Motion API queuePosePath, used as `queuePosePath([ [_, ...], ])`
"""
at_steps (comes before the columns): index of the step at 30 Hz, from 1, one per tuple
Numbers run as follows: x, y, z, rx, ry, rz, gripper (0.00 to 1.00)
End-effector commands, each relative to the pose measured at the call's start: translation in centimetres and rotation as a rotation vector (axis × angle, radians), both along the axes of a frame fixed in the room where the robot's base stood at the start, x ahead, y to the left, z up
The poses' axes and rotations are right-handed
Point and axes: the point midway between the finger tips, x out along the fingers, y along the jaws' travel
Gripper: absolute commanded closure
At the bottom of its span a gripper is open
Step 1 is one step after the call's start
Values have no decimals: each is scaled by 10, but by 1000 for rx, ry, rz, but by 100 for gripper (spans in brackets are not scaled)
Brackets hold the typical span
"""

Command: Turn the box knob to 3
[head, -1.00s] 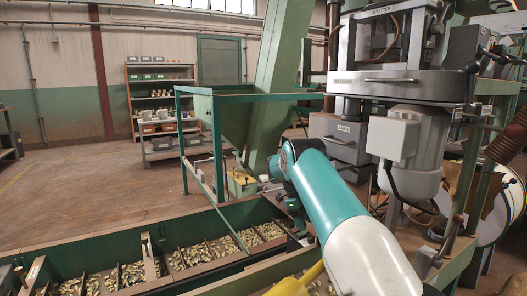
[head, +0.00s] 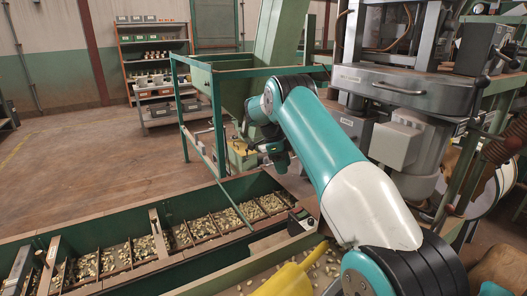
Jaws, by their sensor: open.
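A small box (head: 301,222) with a dark and pale face sits at the right end of the long green trough. A knob on it is too small to make out, and I cannot read any number or setting. My gripper (head: 281,163) hangs from the teal arm, above and a little left of the box, apart from it and pointing down. It is open, with nothing seen between its fingers; the fingertips are small and dark in this view.
The green trough (head: 110,232) holds nuts in several compartments. A green hopper (head: 222,90) in a frame stands behind my gripper. A yellow part (head: 293,279) lies at the front. Grey machinery (head: 410,90) fills the right. Open floor lies at left.

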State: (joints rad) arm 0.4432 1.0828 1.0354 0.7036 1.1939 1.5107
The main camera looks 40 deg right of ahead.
Motion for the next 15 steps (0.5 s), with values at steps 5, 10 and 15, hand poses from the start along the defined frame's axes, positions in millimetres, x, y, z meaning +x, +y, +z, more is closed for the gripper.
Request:
queuePosePath([
  [5, 11, 29, 26, 43, -12, 203, 48],
  [10, 18, 53, 45, 78, -21, 367, 48],
  [15, 21, 70, 55, 99, -25, 472, 48],
])
